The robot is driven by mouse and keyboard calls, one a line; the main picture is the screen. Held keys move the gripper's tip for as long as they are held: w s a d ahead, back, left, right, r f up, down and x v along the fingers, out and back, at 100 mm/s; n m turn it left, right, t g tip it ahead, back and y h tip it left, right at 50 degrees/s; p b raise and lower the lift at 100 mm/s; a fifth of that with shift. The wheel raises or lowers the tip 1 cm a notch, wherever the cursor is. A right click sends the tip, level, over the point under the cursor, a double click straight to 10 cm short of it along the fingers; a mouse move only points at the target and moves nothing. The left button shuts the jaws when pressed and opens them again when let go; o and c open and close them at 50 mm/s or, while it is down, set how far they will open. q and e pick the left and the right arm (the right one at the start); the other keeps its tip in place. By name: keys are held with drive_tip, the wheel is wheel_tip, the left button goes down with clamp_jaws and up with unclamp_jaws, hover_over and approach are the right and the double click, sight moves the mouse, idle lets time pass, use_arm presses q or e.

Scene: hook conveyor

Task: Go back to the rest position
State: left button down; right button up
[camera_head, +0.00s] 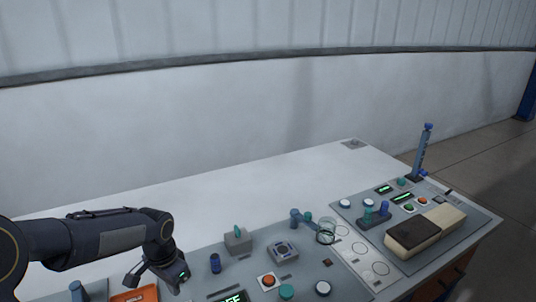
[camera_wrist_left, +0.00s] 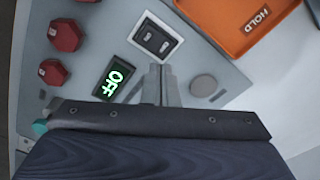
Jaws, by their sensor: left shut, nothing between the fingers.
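My left arm comes in from the left in the head view, and my left gripper (camera_head: 140,276) hangs low over the left part of the control table. In the left wrist view the two fingers of the gripper (camera_wrist_left: 161,72) are together and hold nothing. They are over the grey panel (camera_wrist_left: 205,60), beside a green "OFF" display (camera_wrist_left: 114,82) and a white-framed switch (camera_wrist_left: 156,38). I cannot tell whether the fingertips touch the panel. My right gripper is in neither view.
An orange "HOLD" tray (camera_wrist_left: 235,22) lies beside the panel, and red knobs (camera_wrist_left: 66,35) stand on it. Further right are a clear glass (camera_head: 326,232), a beige-and-brown block (camera_head: 425,230) and an upright blue post (camera_head: 422,150). The table's white back part (camera_head: 210,195) is clear.

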use_arm(q)
drive_tip(key=s+d+r+n+t+h, duration=0.1)
drive_tip(key=s+d+r+n, duration=0.1)
drive_tip(key=s, duration=0.5)
drive_tip(key=s+d+r+n+t+h, duration=0.1)
drive_tip(key=s+d+r+n+t, duration=0.1)
drive_tip(key=s+r, duration=0.2)
drive_tip(key=s+d+r+n+t+h, duration=0.1)
drive_tip(key=s+d+r+n+t, duration=0.1)
drive_tip(key=s, duration=0.8)
wheel_tip(320, 180, up, 2)
drive_tip(key=shift+d+n+h, duration=0.4)
drive_tip(key=shift+d+n, duration=0.1)
drive_tip(key=shift+d, duration=0.1)
